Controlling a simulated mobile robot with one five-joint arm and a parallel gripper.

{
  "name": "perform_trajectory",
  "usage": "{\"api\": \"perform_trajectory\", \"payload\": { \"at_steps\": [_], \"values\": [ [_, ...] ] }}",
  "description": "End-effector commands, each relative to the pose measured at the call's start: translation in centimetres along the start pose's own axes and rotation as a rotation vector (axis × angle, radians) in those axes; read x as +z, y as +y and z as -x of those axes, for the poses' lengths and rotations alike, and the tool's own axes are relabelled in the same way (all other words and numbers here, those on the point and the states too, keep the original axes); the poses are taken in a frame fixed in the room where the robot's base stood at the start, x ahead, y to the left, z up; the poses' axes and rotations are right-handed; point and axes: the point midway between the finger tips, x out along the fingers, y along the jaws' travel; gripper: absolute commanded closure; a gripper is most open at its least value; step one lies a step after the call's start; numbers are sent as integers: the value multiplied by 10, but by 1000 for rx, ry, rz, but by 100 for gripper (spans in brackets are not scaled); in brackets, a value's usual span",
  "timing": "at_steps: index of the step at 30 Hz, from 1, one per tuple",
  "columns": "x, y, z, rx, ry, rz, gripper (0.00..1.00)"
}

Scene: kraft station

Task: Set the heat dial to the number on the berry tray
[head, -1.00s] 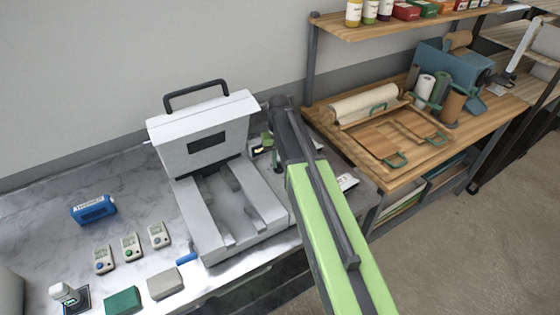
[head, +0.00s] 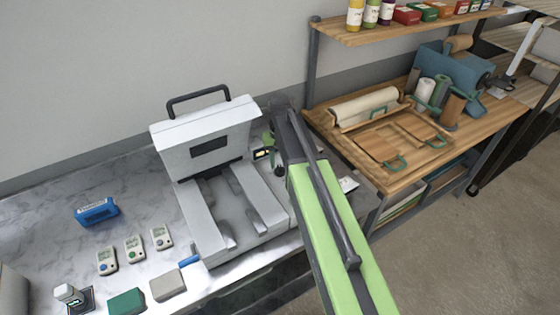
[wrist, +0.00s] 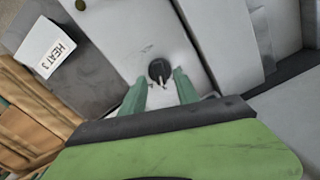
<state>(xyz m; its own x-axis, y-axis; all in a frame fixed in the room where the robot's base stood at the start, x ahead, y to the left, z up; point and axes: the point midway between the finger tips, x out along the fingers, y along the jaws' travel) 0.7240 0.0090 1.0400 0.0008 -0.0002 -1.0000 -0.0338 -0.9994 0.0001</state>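A dark round dial (wrist: 159,70) with a light pointer sits on a pale grey panel in the wrist view. My gripper (wrist: 160,86) is open, its two green fingertips on either side just short of the dial, with a gap to each. I cannot tell if they touch the panel. In the head view my gripper (head: 273,150) is beside the right side of the white sealing machine (head: 208,145), and my arm hides the dial. A white card (wrist: 45,47) reading "HEAT 3" lies on a dark grey surface. I cannot make out a berry tray.
A small lit display (head: 262,154) is left of my gripper. Several small devices, a blue box (head: 96,211) and a green block (head: 126,302) lie on the marble counter. A wooden bench (head: 345,145) with trays and rolls stands to the right.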

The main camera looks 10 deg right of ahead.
Motion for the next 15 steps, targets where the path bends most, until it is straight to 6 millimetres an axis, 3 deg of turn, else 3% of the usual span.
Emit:
{"api": "perform_trajectory", "payload": {
  "at_steps": [1, 15],
  "values": [
    [0, 0, 18, 0, 0, 0, 63],
    [-1, 0, 126, 0, 1, 0, 63]
  ]
}}
